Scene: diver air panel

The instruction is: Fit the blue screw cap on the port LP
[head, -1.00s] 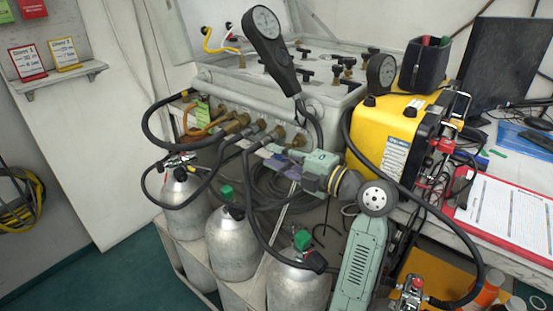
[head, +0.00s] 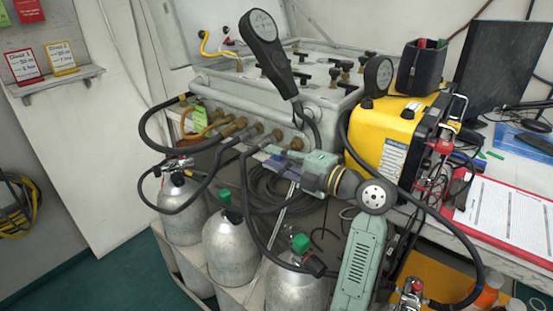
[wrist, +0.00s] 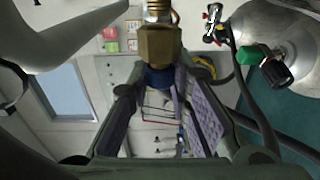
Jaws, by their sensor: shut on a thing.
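My gripper (head: 272,158) is at the front of the panel box, below its row of brass ports (head: 241,122). In the wrist view my gripper (wrist: 160,100) has its purple-padded fingers shut on the blue screw cap (wrist: 158,78). The cap is in line with a brass hex port fitting (wrist: 159,44) and appears against its end; I cannot tell whether the threads are engaged. The fingers partly cover the cap, and I cannot make it out in the head view. No port lettering is legible, so I cannot tell which port is LP.
Black hoses (head: 165,112) run from the ports to grey cylinders (head: 231,250) with green knobs below. A handheld gauge (head: 263,40) stands above the ports. A yellow unit (head: 384,125) is close to my arm on the right. The floor at left is clear.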

